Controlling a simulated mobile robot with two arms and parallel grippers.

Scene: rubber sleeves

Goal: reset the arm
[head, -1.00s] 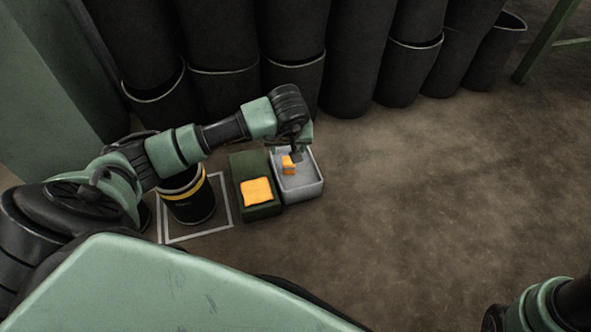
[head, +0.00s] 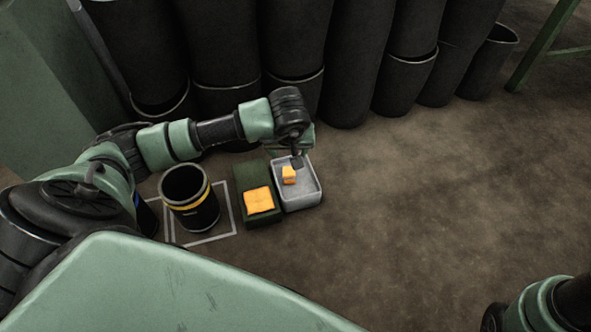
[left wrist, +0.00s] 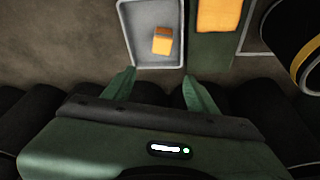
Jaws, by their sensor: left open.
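My left gripper (head: 298,160) is over the far end of the grey tray (head: 302,203) in the head view. In the left wrist view its two green fingers (left wrist: 158,84) are spread apart with nothing between them. An orange block (head: 289,175) lies inside the tray; it also shows in the left wrist view (left wrist: 162,40), beyond the fingertips and apart from them. My right gripper is out of view; only a piece of my right arm shows at the lower right of the head view.
A dark green box (head: 262,219) with an orange cloth-like piece (head: 258,200) stands left of the tray. A black bucket with a yellow band (head: 192,203) stands in a white floor outline (head: 232,222). Tall black cylinders (head: 350,65) line the back. The floor to the right is clear.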

